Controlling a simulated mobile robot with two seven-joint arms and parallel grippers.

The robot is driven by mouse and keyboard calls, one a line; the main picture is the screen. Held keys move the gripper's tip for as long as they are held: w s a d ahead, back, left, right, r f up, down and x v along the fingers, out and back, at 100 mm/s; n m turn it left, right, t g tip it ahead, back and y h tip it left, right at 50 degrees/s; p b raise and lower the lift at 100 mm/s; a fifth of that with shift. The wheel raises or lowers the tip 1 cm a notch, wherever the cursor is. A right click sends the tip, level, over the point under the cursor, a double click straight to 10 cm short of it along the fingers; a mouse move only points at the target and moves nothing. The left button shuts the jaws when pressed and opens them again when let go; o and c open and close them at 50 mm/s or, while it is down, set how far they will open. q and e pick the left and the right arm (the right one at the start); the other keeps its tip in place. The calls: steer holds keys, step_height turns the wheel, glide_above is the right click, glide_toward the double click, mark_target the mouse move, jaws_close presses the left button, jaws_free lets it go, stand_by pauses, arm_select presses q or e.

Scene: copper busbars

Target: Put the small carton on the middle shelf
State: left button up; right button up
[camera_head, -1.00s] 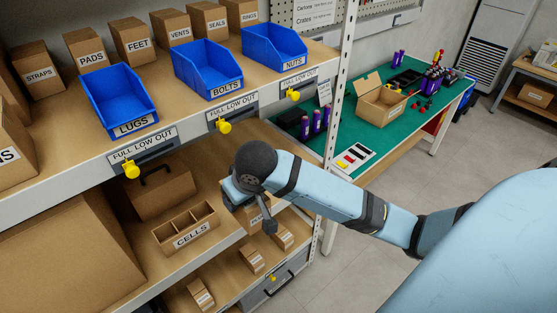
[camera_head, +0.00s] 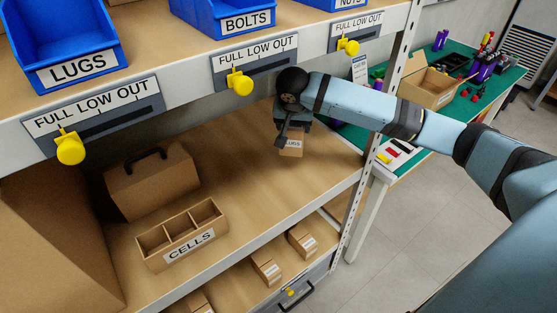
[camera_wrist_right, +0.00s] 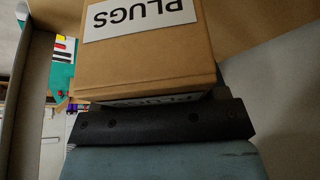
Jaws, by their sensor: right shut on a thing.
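The small carton (camera_head: 291,146) is brown with a white label; in the right wrist view the label on the carton (camera_wrist_right: 150,45) reads PLUGS. My right gripper (camera_head: 290,128) is shut on it from above, at the right part of the middle shelf (camera_head: 270,195), under the shelf with the blue bins. The carton looks upright. I cannot tell whether its bottom touches the shelf or hangs just above it. The fingertips are mostly hidden behind the wrist and the carton. My left gripper is not in view.
On the middle shelf stand a divided CELLS tray (camera_head: 182,236), a brown case with a dark handle (camera_head: 152,182) and a large carton (camera_head: 50,245). Bare board lies between the tray and my gripper. A perforated upright (camera_head: 385,120) stands to the right. Yellow knobs (camera_head: 240,83) hang above.

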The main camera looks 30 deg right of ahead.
steer(key=f, duration=0.4)
steer(key=shift+s+f, duration=0.15)
steer(key=shift+s, duration=0.15)
steer(key=shift+f, duration=0.65)
step_height(320, 180, down, 3)
steer(key=shift+b, duration=0.45)
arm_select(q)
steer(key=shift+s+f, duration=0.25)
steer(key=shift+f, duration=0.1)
arm_select(e)
steer(key=shift+w, duration=0.1)
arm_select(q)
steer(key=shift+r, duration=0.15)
arm_select(e)
steer(key=o, duration=1)
steer(key=shift+f, duration=0.1)
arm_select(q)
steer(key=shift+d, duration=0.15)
arm_select(e)
steer(key=shift+o, duration=0.2)
